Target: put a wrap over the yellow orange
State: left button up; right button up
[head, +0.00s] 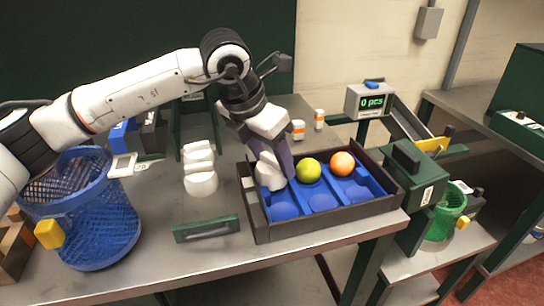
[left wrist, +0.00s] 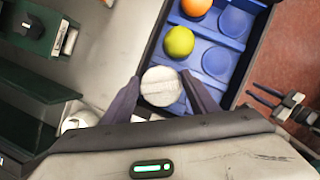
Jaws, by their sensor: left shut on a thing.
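The yellow orange (head: 308,170), yellow-green, sits in the blue insert of the dark tray (head: 322,234); it also shows in the left wrist view (left wrist: 179,42). My left gripper (head: 270,172) is shut on a white wrap (head: 268,178), over the tray's left end, just left of the yellow orange. In the left wrist view the wrap (left wrist: 162,86) is a round white shape between the two fingers. Whether it touches the insert, or holds anything, I cannot tell. My right gripper (left wrist: 268,97) shows small at the right of the wrist view, its two fingers apart and empty.
An orange fruit (head: 342,163) sits right of the yellow one. Several white wraps (head: 201,183) stand in a row left of the tray. The steel table has bare room at front left.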

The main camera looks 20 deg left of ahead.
aim_at(272, 157)
dwell(0.6)
pick_arm(q)
jog(key=shift+f, duration=0.2)
jog(key=o, duration=1.5)
jog(key=shift+c, duration=0.2)
jog(key=shift+r+p, duration=2.1)
jog(key=shift+r, duration=1.95)
